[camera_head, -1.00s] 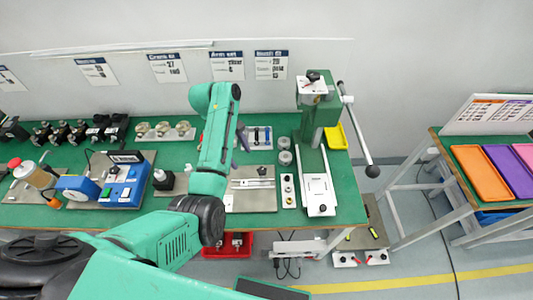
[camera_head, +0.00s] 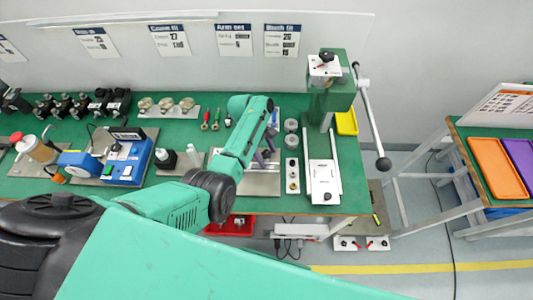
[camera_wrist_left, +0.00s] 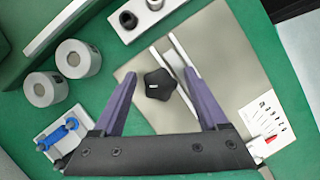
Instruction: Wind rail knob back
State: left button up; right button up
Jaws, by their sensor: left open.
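A black star-shaped knob (camera_wrist_left: 158,84) sits at the slotted metal rail (camera_wrist_left: 180,62) on a grey plate (camera_wrist_left: 220,75) in the left wrist view. My left gripper (camera_wrist_left: 160,73) is open, its two dark purple fingers on either side of the knob in the picture. I cannot tell whether the fingertips are down at the knob's height; no contact shows. In the head view, my left gripper (camera_head: 265,149) is over the plate (camera_head: 260,185), and my arm hides the knob and much of the rail. My right gripper is out of view.
Two grey cylinders (camera_wrist_left: 61,74) and a white block with sockets (camera_wrist_left: 140,14) lie close by. A green press (camera_head: 328,95) with a long lever (camera_head: 370,115) stands to the right, and a blue box (camera_head: 127,160) to the left.

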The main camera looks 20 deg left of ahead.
pick_arm(q)
jog(key=shift+s+r, duration=0.1)
jog(key=c, duration=0.6)
grip_shut()
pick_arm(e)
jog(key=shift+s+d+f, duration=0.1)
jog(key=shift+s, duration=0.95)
